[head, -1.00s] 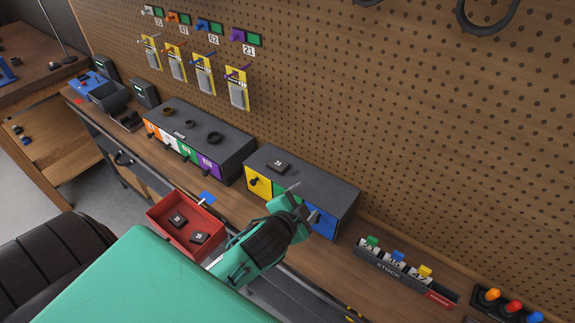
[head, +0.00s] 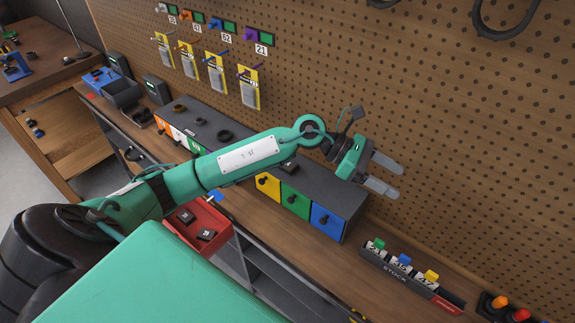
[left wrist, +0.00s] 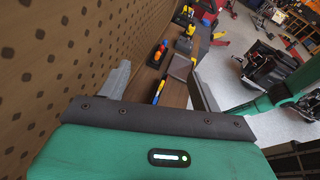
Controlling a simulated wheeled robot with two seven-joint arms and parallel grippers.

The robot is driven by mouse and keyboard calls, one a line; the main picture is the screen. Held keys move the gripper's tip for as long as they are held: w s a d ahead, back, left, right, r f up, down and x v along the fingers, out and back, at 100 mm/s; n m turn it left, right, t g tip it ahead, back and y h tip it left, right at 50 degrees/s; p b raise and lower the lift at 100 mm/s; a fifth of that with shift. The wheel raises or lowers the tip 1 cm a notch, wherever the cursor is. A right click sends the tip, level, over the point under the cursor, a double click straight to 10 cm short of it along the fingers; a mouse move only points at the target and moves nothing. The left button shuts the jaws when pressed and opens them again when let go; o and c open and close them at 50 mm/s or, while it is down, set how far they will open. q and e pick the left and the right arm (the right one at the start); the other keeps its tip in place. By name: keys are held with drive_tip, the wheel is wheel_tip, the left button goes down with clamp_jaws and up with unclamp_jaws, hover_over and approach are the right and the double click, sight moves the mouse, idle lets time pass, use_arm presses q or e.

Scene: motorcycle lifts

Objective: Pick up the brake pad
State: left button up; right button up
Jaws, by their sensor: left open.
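No part can be picked out for certain as the brake pad. A small dark block with a white number label (head: 288,165) lies on top of the cabinet with yellow, green and blue drawers (head: 335,186), partly hidden by my left arm. Two similar dark labelled blocks, one of them at the right (head: 206,235), lie in the red tray (head: 222,252). My left gripper (head: 393,180) is open and empty, above the right end of the cabinet and in front of the pegboard. Its spread fingers also show in the left wrist view (left wrist: 160,82). My right gripper is not in view.
The pegboard wall (head: 450,110) stands close behind my left gripper. A stock rack with coloured tabs (head: 395,276) sits on the counter at the right. A second drawer cabinet (head: 205,120), with dark rings on it, is partly behind my arm.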

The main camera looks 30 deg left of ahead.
use_arm(q)
drive_tip(key=w+a+f+m+g+y, duration=0.1)
drive_tip(key=w+a+f+m+y, duration=0.1)
drive_tip(key=a+y, duration=0.3)
drive_tip(key=w+a+f+m+g+y, duration=0.1)
drive_tip(key=a+f+m+y, duration=0.15)
drive_tip(key=a, duration=0.45)
wheel_tip(320, 180, up, 3)
drive_tip(key=y, duration=0.7)
hover_over(287, 163)
drive_tip(key=shift+n, duration=0.25)
wheel_tip(287, 163, down, 8)
drive_tip(key=p, duration=0.3)
drive_tip(key=shift+d+r+p, duration=0.1)
drive_tip(key=shift+d+p, duration=0.05)
drive_tip(key=shift+p, duration=0.2)
wheel_tip(287, 163, down, 4)
drive_tip(key=p, duration=0.3)
drive_tip(key=shift+r+p, duration=0.1)
drive_tip(key=shift+p, duration=0.3)
drive_tip(key=shift+f, duration=0.75)
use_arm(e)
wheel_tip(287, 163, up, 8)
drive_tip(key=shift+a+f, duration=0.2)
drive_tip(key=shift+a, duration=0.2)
use_arm(q)
drive_tip(key=shift+c, duration=0.4)
